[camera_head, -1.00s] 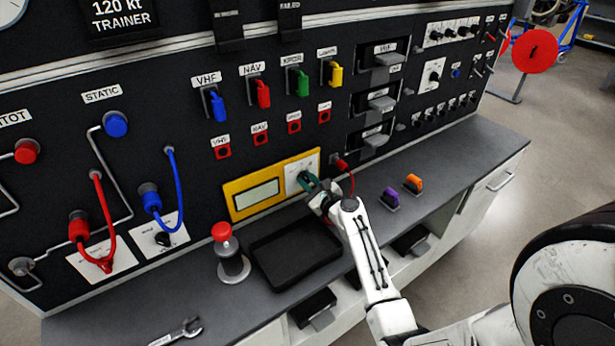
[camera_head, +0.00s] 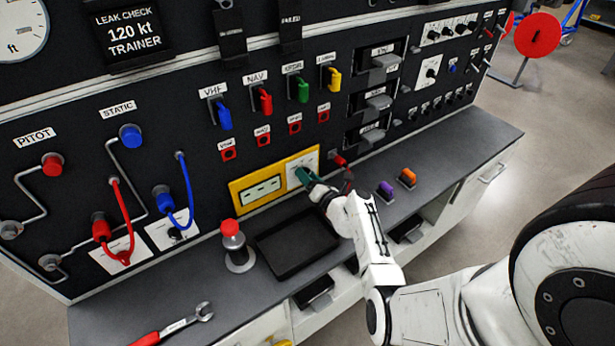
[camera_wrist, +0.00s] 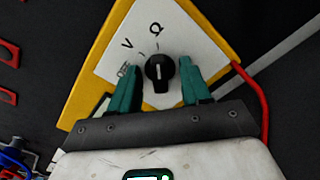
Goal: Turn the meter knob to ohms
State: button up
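The yellow meter (camera_head: 236,188) is set in the panel, and dark marks show on its display (camera_head: 262,190). Its white dial plate also shows in the wrist view (camera_wrist: 195,40), with OFF, V and Ω labels. The black knob (camera_wrist: 160,72) sits between my teal fingertips; its white line runs upright in the picture, roughly in line with the Ω mark (camera_wrist: 156,30) above it. My gripper (camera_wrist: 158,78) is open around the knob, with a visible gap on each side. In the head view my gripper (camera_head: 307,177) hides the knob.
Below the meter are a black tray (camera_head: 298,248) and a red-topped post (camera_head: 236,245) on the bench. Purple (camera_head: 386,190) and orange (camera_head: 407,178) pieces stand right of my arm.

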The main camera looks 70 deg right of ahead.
jog(key=shift+o, duration=0.9)
jog(key=shift+s, duration=0.1)
jog(key=p+v, duration=0.2)
jog(key=v, duration=0.3)
dwell(0.5)
